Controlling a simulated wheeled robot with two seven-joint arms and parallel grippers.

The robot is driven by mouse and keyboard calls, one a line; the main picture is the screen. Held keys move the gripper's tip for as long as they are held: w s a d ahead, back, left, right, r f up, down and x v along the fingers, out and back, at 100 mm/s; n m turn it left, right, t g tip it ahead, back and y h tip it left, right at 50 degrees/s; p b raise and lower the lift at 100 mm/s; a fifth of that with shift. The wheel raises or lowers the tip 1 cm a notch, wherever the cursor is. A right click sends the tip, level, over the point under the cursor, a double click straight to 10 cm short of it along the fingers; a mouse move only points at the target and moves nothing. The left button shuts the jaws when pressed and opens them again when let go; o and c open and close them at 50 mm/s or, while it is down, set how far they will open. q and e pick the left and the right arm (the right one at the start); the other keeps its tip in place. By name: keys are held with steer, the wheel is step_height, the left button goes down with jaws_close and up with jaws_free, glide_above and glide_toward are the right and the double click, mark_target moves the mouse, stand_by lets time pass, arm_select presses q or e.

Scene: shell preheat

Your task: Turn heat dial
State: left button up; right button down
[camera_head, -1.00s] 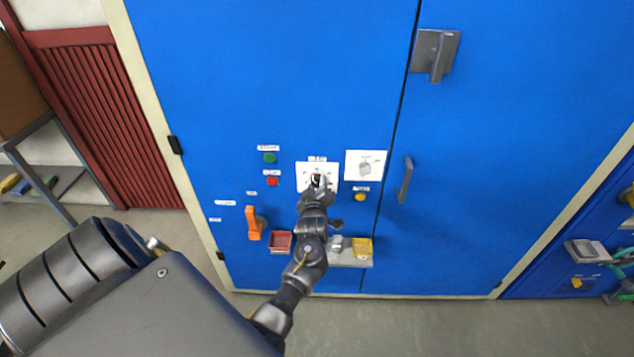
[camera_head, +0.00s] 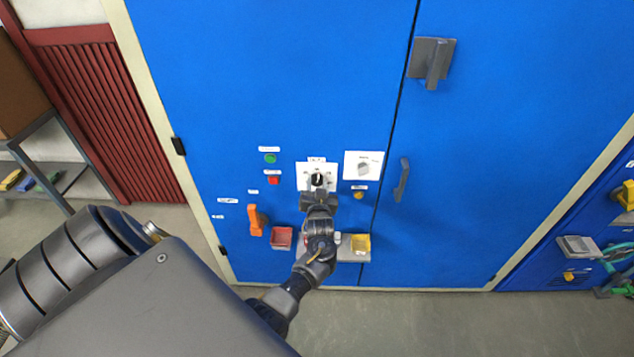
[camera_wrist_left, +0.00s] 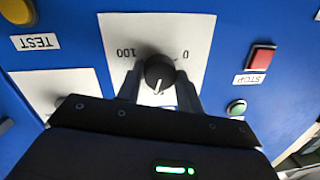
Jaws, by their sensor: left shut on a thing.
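The heat dial is a round black knob (camera_wrist_left: 160,73) on a white plate (camera_wrist_left: 187,28). The plate is marked 0 and 100, which appear upside down in the wrist view. The dial's white pointer line points down in that view, towards my gripper body. My left gripper (camera_wrist_left: 159,84) is shut on the dial, one finger on each side of it. In the head view the left gripper (camera_head: 317,187) reaches the dial plate (camera_head: 304,170) from below, and its fingers partly hide the dial. My right gripper is not in view.
A second white plate with a grey knob (camera_head: 364,170) sits just to the right. A green button (camera_head: 270,158), a red button (camera_head: 273,180) and an orange lever (camera_head: 257,220) are to the left. A yellow button (camera_head: 359,195) and a door handle (camera_head: 402,179) are to the right.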

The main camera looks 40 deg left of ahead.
arm_select(q)
steer(key=m+p, duration=0.1)
steer(key=m, duration=0.3)
steer(key=shift+y, duration=0.4)
steer(key=shift+m+p, duration=0.4)
steer(key=shift+m, duration=1.6)
steer(key=shift+f, duration=0.1)
steer(key=o, duration=1)
steer(key=shift+f+b+v, duration=0.2)
steer(key=shift+b+v, duration=0.75)
steer(key=shift+v, duration=4.5)
